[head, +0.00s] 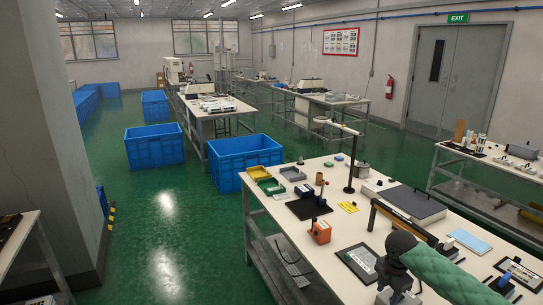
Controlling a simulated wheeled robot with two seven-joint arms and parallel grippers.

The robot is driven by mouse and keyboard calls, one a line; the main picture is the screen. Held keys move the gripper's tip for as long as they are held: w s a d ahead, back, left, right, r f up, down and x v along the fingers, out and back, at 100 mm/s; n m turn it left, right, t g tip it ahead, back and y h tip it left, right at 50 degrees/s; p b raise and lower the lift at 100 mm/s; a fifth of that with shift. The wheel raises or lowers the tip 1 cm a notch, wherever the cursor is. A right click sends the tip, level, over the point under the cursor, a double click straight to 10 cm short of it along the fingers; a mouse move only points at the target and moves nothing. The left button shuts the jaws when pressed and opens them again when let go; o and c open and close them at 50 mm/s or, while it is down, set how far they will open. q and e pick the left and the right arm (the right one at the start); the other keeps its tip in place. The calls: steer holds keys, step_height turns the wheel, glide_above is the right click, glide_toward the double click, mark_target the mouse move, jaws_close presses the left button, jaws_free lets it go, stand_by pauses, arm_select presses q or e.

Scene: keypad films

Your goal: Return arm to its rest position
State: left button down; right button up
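My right arm (445,272), in a green sleeve with a dark wrist, comes in from the lower right over the white-topped workbench (290,215). Its gripper (398,297) is at the bottom edge of the head view, pointing down; its fingertips are too small and cut off to tell open from shut. A dark-framed flat panel (357,262) lies on the bench just left of the gripper. Another dark-framed panel (520,272) lies to the right. My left gripper is not in view.
The bench holds an orange box (320,232), a black stand (350,175), a grey flat case (411,203), a light blue sheet (469,241) and small yellow and green trays (259,173). Blue crates (240,160) stand on the green floor behind. Open floor lies left of the bench.

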steer(key=s+a+f+m+t+y, duration=0.1)
steer(key=s+a+f+m, duration=0.35)
steer(key=s+a, duration=0.45)
steer(key=s+a+f+m+t+y, duration=0.1)
steer(key=s+a+f+m, duration=0.2)
steer(key=s+a+f, duration=0.45)
steer(key=s+r+m+t+h, duration=0.1)
steer(key=s+r+m+h, duration=0.15)
steer(key=s+m, duration=1.3)
step_height(320, 180, down, 24)
steer(key=s+a+n+g+y, duration=0.1)
steer(key=a+n, duration=0.1)
steer(key=n, duration=0.1)
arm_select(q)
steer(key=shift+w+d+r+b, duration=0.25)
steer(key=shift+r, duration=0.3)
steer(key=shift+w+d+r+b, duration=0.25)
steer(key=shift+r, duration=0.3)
arm_select(e)
steer(key=s+f, duration=0.4)
steer(key=f, duration=0.8)
steer(key=s+f, duration=0.4)
steer(key=f, duration=0.8)
steer(key=shift+s+a+f+n+g, duration=0.3)
steer(key=shift+f+g, duration=0.1)
